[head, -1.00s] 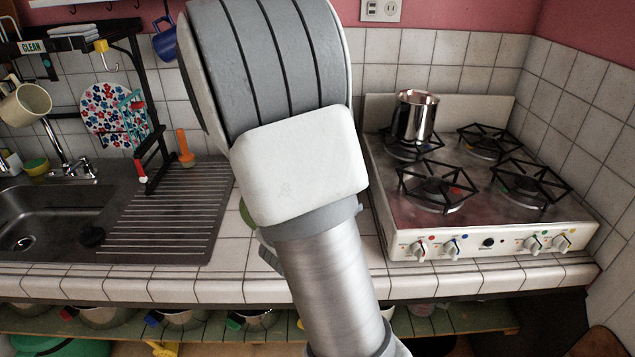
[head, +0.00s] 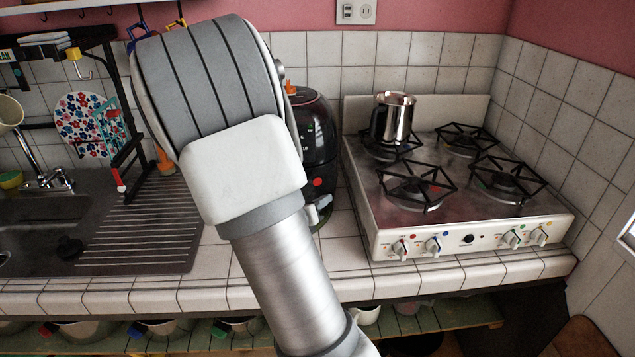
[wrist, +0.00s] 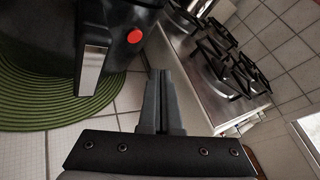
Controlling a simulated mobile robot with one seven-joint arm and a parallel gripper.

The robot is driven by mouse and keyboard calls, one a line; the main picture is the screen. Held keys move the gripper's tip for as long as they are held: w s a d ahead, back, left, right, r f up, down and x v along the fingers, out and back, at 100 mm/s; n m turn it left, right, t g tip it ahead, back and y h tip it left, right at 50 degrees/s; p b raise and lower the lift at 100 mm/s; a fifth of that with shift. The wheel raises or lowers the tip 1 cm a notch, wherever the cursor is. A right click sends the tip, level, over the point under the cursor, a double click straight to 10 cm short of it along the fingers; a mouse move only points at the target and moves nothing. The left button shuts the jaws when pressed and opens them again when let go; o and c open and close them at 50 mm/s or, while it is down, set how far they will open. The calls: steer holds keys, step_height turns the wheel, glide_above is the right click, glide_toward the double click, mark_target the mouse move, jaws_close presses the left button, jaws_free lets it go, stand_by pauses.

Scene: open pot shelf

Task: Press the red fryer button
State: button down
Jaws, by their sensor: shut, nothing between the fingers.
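The black fryer (head: 318,135) stands on the tiled counter left of the stove, partly hidden behind my arm in the head view. Its round red button (head: 318,182) shows just right of my arm. In the wrist view the fryer (wrist: 122,14) is at the upper left, with the red button (wrist: 134,36) on its front and a silver handle (wrist: 91,70) to the button's left. My gripper (wrist: 163,76) is shut and empty, below and to the right of the button in the wrist view. It appears apart from the button. My arm hides most of the gripper in the head view.
The stove (head: 400,228) with a metal pot (head: 392,120) is close on the right. A green round mat (wrist: 40,105) lies under the fryer. The sink and drainboard (head: 150,225) are on the left. Bare tiles lie in front of the fryer.

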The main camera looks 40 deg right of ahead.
mark_target(317, 188)
steer(key=shift+w+d, duration=0.3)
steer(key=shift+w, duration=0.35)
steer(key=shift+w+d, duration=0.25)
steer(key=shift+w, duration=0.45)
steer(key=shift+w+d, duration=0.3)
steer(key=shift+w, duration=0.35)
steer(key=shift+w, duration=0.15)
stand_by(0.4)
steer(key=shift+w+d, duration=0.15)
steer(key=shift+w, duration=0.1)
steer(key=shift+w+d, duration=0.15)
steer(key=shift+w, duration=0.2)
stand_by(0.6)
steer(key=shift+s, duration=0.1)
steer(key=shift+s+a, duration=0.3)
steer(key=shift+s, duration=0.45)
steer(key=s, duration=0.1)
steer(key=s+a, duration=0.1)
steer(key=s, duration=0.1)
steer(key=s+a, duration=0.1)
steer(key=shift+s, duration=0.25)
